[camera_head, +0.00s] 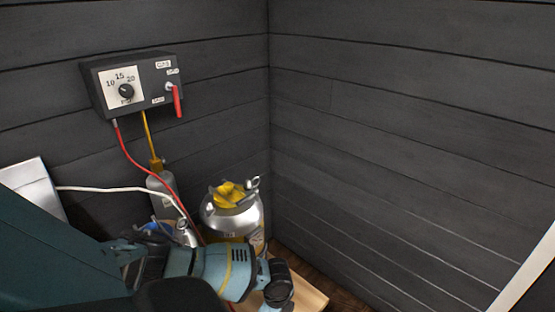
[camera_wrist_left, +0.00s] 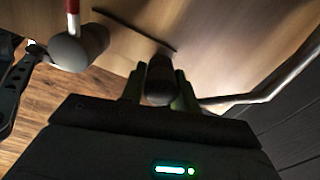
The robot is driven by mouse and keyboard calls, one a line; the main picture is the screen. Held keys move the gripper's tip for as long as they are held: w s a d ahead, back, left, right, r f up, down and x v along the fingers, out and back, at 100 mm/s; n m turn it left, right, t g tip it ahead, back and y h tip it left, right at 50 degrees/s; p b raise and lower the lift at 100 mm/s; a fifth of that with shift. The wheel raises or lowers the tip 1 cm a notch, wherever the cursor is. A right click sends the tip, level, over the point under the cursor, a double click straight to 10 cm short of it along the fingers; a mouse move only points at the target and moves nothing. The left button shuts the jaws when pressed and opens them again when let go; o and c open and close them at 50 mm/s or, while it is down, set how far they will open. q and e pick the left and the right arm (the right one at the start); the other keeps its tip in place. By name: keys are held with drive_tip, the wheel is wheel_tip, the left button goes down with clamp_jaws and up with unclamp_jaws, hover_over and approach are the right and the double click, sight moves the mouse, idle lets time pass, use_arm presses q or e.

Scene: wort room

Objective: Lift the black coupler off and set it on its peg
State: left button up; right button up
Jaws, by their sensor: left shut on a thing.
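In the left wrist view, my left gripper (camera_wrist_left: 160,92) is shut on a dark, rounded, upright-looking piece (camera_wrist_left: 160,70), which I take to be the black coupler. Only its end shows between the fingers, and what lies below it is hidden. In the head view my left arm comes in from the lower left. Its wrist and links cover the gripper area, so the held piece cannot be made out there. A silver keg (camera_head: 237,219) with a yellow fitting (camera_head: 228,194) on top stands behind the arm. No peg can be told apart. My right gripper is not in view.
A dark control box (camera_head: 138,82) with a dial and red lever (camera_head: 177,101) hangs on the wall. A red hose (camera_head: 138,166) runs down from it past a grey bottle (camera_head: 160,190). A white hose (camera_head: 115,188) crosses at left. Plank walls close the corner; the right side looks clear.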

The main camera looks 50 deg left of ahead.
use_arm(q)
drive_tip(key=shift+s+d+f, duration=0.3)
drive_tip(key=shift+d+f, duration=0.05)
drive_tip(key=shift+f, duration=0.15)
idle(0.4)
drive_tip(key=o, duration=1.6)
drive_tip(key=shift+r+p, duration=0.4)
drive_tip(key=shift+p, duration=0.2)
drive_tip(key=shift+s+r+p, duration=0.15)
drive_tip(key=shift+r+p, duration=0.3)
drive_tip(key=shift+r, duration=0.25)
drive_tip(key=shift+a+r+p, duration=0.15)
drive_tip(key=shift+r+p, duration=0.6)
drive_tip(key=shift+r, duration=0.2)
drive_tip(key=shift+r+p, duration=1.1)
drive_tip(key=shift+r, duration=0.2)
drive_tip(key=shift+w+r+p, duration=0.2)
drive_tip(key=shift+r+p, duration=0.25)
drive_tip(key=shift+r, duration=0.1)
